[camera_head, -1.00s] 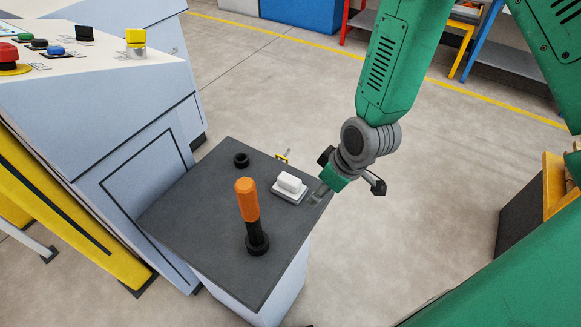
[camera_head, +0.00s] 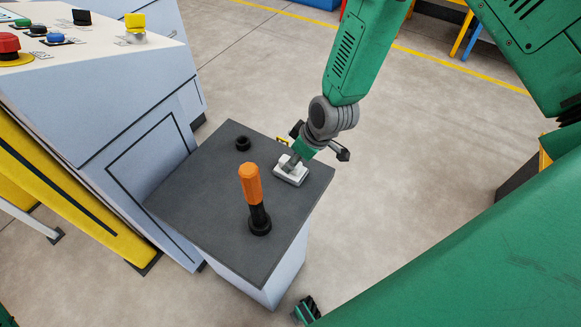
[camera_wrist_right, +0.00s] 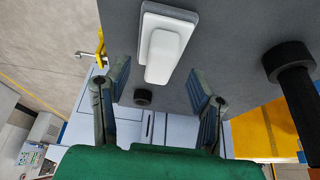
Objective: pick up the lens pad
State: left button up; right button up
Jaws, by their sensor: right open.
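My left gripper is not clearly seen.
An upright orange-handled tool (camera_head: 251,185) stands on the cabinet top (camera_head: 205,190) near the pad. A small black ring (camera_head: 243,143) lies behind it. A yellow piece (camera_head: 282,140) is at the cabinet's far edge. A control console (camera_head: 120,80) stands at left.

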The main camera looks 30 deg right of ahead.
jog(key=x, duration=0.3)
jog(key=shift+w+a+f, duration=0.15)
jog(key=shift+w, duration=0.05)
grip_shut()
notch_tip(320, 180, up, 10)
jog(key=shift+r, duration=0.1)
dwell(0.5)
